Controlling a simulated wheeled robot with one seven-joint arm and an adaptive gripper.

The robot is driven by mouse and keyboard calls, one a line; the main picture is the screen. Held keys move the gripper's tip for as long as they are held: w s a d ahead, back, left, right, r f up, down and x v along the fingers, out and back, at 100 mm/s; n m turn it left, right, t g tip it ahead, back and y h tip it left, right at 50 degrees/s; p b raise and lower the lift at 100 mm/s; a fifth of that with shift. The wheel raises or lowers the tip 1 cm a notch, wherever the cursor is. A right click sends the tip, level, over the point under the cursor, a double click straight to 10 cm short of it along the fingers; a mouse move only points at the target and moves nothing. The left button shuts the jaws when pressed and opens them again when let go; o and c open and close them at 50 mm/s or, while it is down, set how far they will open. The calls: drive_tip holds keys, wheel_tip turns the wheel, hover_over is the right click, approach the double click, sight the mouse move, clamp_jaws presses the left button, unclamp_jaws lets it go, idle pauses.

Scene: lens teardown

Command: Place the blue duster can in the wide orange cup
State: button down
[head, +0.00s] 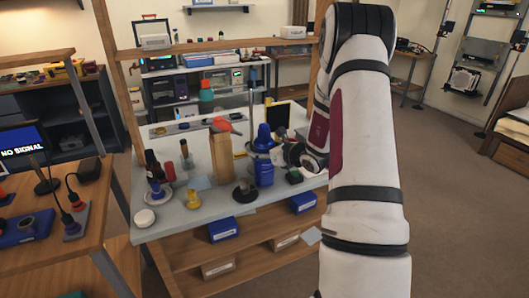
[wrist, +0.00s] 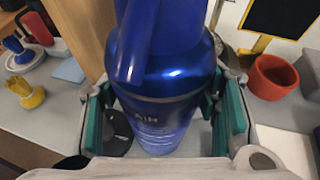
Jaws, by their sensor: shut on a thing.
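The blue duster can (wrist: 165,100) fills the middle of the wrist view, with white lettering low on its side. My gripper (wrist: 166,122) is shut on it, with teal finger pads on both sides of its body. In the head view the can (head: 264,174) is upright at the front of the grey workbench, partly covered by my gripper (head: 275,156). I cannot tell whether its base touches the bench. The wide orange cup (wrist: 272,77) stands on the bench to the right of the can in the wrist view, apart from it. I cannot make it out in the head view.
A wooden post (head: 221,158) stands left of the can. A yellow piece (head: 193,197), dark bottles (head: 153,165) and a white round container (head: 145,217) are farther left. A dark panel on a yellow stand (wrist: 278,18) is behind the cup. Some bench shows around the cup.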

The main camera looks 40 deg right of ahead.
drive_tip(key=c, duration=0.6)
unclamp_jaws()
drive_tip(key=shift+f, duration=0.15)
